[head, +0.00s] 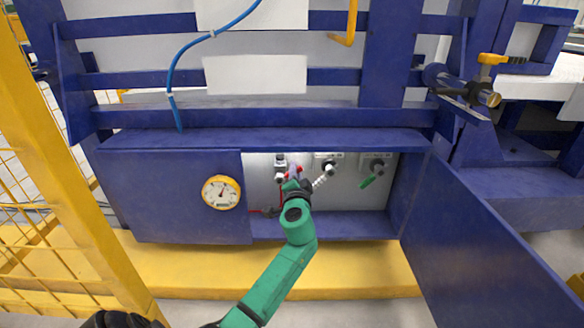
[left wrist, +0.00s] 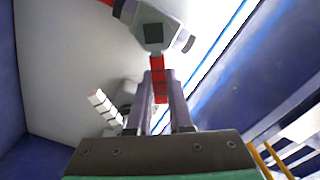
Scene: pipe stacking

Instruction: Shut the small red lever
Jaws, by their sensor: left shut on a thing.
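The small red lever (left wrist: 157,64) is a banded red bar under a grey valve body (left wrist: 152,28) in the left wrist view. My left gripper (left wrist: 159,88) is shut on it, with one finger on each side. In the head view my left gripper (head: 293,180) is inside the open blue cabinet (head: 325,227), at the red-handled valve. The gripper mostly hides the lever there.
A white lever (head: 321,181) and a green lever (head: 371,178) sit to the right of my gripper. A round gauge (head: 221,192) is on the left panel. The open blue door (head: 480,245) stands at the right. A yellow mesh fence (head: 60,170) stands at the left.

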